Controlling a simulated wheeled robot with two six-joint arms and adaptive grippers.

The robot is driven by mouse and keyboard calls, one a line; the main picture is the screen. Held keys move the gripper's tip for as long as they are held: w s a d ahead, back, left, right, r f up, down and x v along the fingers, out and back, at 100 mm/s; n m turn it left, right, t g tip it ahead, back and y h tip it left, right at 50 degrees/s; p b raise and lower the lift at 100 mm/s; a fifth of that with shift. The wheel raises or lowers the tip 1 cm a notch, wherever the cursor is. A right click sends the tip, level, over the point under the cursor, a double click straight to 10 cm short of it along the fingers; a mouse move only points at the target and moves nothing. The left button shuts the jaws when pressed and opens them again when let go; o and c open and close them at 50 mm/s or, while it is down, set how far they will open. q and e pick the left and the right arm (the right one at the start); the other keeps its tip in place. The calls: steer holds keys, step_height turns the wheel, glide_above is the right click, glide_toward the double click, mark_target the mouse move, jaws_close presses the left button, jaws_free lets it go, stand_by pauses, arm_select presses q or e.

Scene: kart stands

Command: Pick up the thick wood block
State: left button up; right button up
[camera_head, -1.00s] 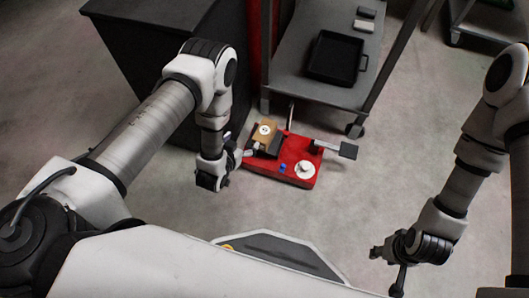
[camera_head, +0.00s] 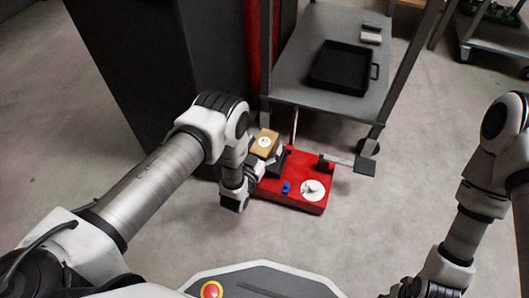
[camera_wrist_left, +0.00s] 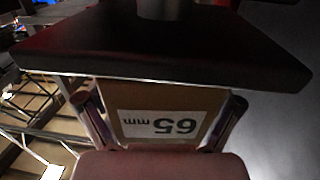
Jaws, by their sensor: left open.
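The thick wood block (camera_head: 264,142) is light brown with a round white mark on top. It is on the red stand's dark pad (camera_head: 277,162) in the head view. My left gripper (camera_head: 257,166) is beside the block, its fingers mostly hidden by the wrist. In the left wrist view, the block (camera_wrist_left: 160,97) shows an upside-down "65 mm" label. The open fingers of my left gripper (camera_wrist_left: 160,108) are on either side of it, and I cannot tell if they touch. My right gripper (camera_head: 400,289) is cut off at the bottom edge.
A dark cabinet (camera_head: 130,60) is at left. Floor is free at right.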

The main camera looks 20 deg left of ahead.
arm_select(q)
steer(key=shift+r, duration=0.1)
steer(key=c, duration=1.3)
